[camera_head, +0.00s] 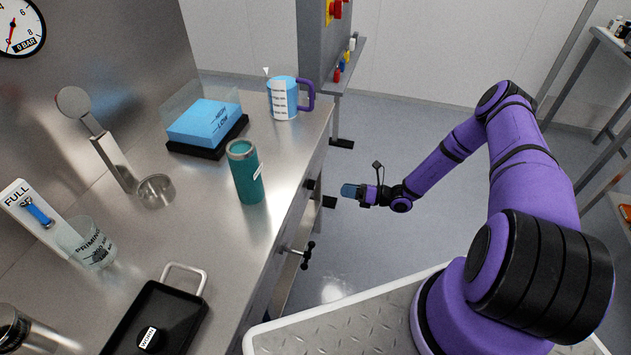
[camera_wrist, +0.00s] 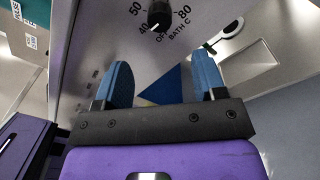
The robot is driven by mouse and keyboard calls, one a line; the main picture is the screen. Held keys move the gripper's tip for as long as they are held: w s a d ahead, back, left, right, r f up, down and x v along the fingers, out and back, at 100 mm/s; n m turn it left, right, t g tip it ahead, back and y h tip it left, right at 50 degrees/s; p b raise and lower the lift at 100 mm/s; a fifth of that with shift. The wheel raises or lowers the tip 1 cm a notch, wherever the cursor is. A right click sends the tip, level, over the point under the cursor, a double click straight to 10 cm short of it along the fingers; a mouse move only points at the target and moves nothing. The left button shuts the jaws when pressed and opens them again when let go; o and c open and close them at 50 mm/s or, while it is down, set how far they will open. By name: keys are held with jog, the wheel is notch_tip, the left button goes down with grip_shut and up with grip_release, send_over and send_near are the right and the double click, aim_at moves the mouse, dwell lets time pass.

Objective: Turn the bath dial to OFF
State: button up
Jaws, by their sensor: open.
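The bath dial (camera_wrist: 159,14) is a black knob on a grey metal panel, at the top of the wrist view and partly cut off by the frame edge. Around it I read 50, 40, OFF and 80, with BATH C below. Its white mark points down, near 40 and OFF; I cannot tell exactly which. My gripper (camera_wrist: 163,78) is open and empty, with its two blue fingers apart below the dial in the picture. No finger touches the dial. In the head view my gripper (camera_head: 350,190) is right of the bench front; the dial's face cannot be read there.
The steel bench (camera_head: 225,245) holds a green flask (camera_head: 246,175), a blue jug (camera_head: 284,98), a blue block (camera_head: 204,122) and a black tray (camera_head: 165,310). A black T-handle (camera_head: 307,256) sticks out from the bench front. Open floor lies around my gripper.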

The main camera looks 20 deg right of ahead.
aim_at(315, 185)
jog(key=x, duration=1)
jog(key=shift+w+a, duration=0.2)
jog(key=shift+a, duration=0.05)
jog(key=c, duration=0.9)
jog(key=shift+n, duration=0.3)
jog(key=n, duration=0.4)
jog(key=shift+n+h, duration=0.3)
jog(key=n, duration=0.5)
jog(key=shift+s, duration=0.1)
